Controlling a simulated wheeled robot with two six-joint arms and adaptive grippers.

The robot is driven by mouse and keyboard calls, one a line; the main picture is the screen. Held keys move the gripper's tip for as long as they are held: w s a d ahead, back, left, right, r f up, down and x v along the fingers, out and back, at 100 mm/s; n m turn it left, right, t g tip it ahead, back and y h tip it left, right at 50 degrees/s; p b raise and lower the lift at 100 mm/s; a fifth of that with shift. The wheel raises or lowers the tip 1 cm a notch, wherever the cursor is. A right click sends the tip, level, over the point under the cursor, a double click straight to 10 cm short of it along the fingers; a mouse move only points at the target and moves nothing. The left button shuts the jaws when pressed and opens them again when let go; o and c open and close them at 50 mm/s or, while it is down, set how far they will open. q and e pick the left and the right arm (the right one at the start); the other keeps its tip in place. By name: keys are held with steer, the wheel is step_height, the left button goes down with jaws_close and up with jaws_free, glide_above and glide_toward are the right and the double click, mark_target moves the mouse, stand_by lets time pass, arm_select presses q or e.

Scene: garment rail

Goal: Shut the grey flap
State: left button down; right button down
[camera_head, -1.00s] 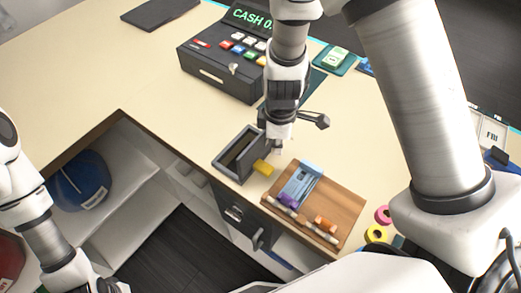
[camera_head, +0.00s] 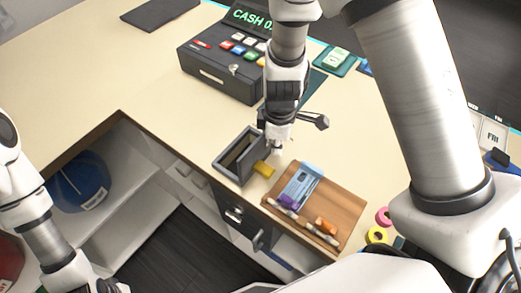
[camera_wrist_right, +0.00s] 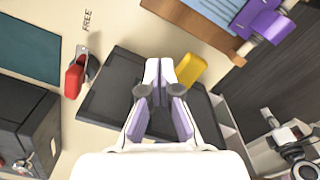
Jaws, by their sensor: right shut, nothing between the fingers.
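The grey flap (camera_head: 257,160) stands raised along the right side of a dark grey open-topped box (camera_head: 222,164) set in the counter. In the right wrist view a dark grey panel (camera_wrist_right: 115,85) of this fixture lies behind my fingers; flap and box are hard to separate there. My right gripper (camera_head: 276,148) is shut and empty, pointing down just right of the flap's upper edge. Its closed fingertips also show in the right wrist view (camera_wrist_right: 160,66). I cannot tell whether they touch the flap. A yellow block (camera_head: 264,170) sits beside the flap. My left gripper is out of view.
A cash register (camera_head: 215,75) stands behind the box. A wooden board (camera_head: 343,208) with a blue card, a purple piece and an orange piece lies to the right. A red-handled item (camera_wrist_right: 75,78) lies near the panel.

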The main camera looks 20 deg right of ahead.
mark_target(263, 139)
steer(key=shift+w+a+p, duration=0.2)
steer(key=shift+w+a, duration=0.35)
steer(key=shift+w, duration=0.35)
steer(key=shift+w+a+p, duration=0.2)
steer(key=shift+w+a, duration=0.3)
steer(key=shift+w, duration=0.4)
step_height(263, 139, up, 9)
steer(key=s+p, duration=0.1)
steer(key=p, duration=0.5)
steer(key=shift+d, duration=0.35)
steer(key=shift+s, duration=0.1)
